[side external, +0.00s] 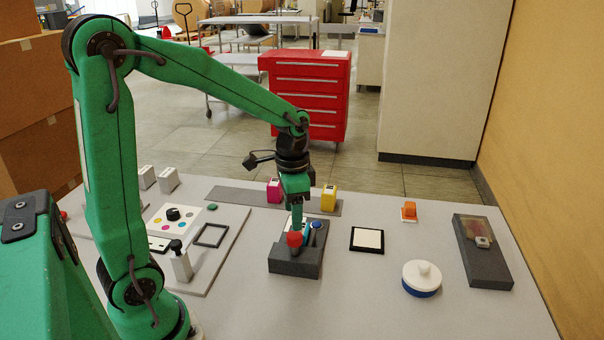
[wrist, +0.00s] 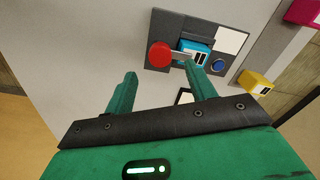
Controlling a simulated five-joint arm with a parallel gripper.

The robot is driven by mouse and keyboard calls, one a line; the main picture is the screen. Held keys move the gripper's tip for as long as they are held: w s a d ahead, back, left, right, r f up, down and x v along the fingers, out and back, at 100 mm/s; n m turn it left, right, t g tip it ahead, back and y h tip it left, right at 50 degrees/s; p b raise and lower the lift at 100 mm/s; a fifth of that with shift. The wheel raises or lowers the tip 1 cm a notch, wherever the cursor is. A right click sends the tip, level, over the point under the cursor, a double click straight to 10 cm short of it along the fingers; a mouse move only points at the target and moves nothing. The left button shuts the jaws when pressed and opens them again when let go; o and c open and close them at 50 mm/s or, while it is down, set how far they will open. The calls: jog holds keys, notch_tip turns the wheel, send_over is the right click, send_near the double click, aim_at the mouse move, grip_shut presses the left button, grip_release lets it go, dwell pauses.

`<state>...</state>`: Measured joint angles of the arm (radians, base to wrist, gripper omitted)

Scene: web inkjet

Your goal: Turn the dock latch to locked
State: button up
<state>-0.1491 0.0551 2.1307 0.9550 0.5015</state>
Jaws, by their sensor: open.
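The dark grey dock (side external: 291,268) stands on the table below my gripper (side external: 297,226). It also shows in the wrist view (wrist: 158,23). A cyan cartridge (wrist: 191,47) sits in it, beside a blue button (wrist: 218,64). The dock latch is a grey lever with a round red knob (wrist: 159,54); the lever runs from the knob rightward, across the cartridge's near side. My gripper (wrist: 160,68) is open, with one finger left of the knob and the other over the lever's right end. Whether a finger touches the latch I cannot tell.
Magenta (side external: 274,191) and yellow (side external: 328,198) cartridges stand on a grey strip behind the dock. A black-framed white pad (side external: 367,240), a white-lidded blue jar (side external: 422,278) and a dark tray (side external: 482,252) lie right. A panel with a black knob (side external: 173,214) lies left.

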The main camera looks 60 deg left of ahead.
aim_at(292, 237)
jog(key=shift+r, duration=0.95)
jog(key=shift+s+r, duration=0.1)
jog(key=s+d+r+n+t, duration=0.4)
jog(key=s+r, duration=0.3)
jog(key=s, duration=0.4)
jog(key=shift+s+d+r+t, duration=0.2)
jog(key=shift+d+t, duration=0.35)
jog(key=shift+t, duration=0.25)
jog(key=shift+c, duration=0.2)
